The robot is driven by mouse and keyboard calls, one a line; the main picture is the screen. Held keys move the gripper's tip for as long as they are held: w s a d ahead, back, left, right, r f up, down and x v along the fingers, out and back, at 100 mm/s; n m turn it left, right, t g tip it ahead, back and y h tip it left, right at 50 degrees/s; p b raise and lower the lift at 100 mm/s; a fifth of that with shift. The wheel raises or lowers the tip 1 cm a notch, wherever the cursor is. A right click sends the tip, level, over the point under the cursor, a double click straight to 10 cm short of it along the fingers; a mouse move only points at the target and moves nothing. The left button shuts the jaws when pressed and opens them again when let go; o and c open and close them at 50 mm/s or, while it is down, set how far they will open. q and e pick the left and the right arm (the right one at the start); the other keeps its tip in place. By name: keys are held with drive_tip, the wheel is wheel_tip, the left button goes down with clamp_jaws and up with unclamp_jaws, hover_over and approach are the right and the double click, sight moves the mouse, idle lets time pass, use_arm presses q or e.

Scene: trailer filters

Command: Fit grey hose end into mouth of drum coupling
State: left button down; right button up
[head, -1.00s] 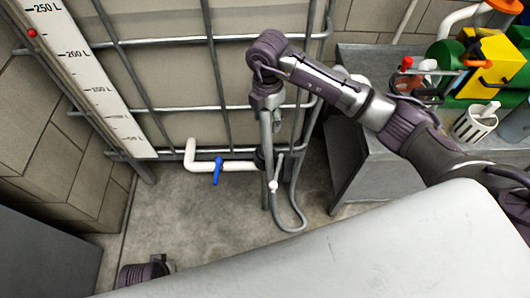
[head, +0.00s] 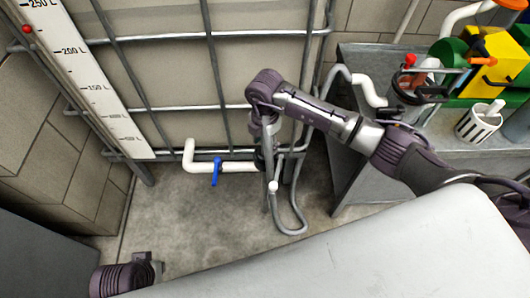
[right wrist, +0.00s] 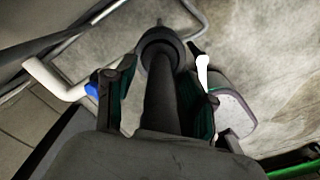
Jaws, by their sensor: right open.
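My right gripper (right wrist: 160,105) points down beside the caged tank in the head view (head: 268,145). Its green-padded fingers are open, one on each side of a dark cylinder (right wrist: 160,85). The cylinder ends in a dark ring (right wrist: 160,40); I cannot tell whether it is the hose end or the coupling. A grey hose (head: 291,230) hangs in a loop below the gripper, close to the floor. A small white lever (right wrist: 203,72) stands just beside the right finger. The drum coupling's mouth is not clearly visible. My left gripper is out of view; only part of that arm shows.
A white pipe (head: 205,166) with a blue valve handle (head: 217,171) runs along the tank, left of the gripper. Metal cage bars stand behind. Floor to the left is clear.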

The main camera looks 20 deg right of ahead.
clamp_jaws()
idle(0.4)
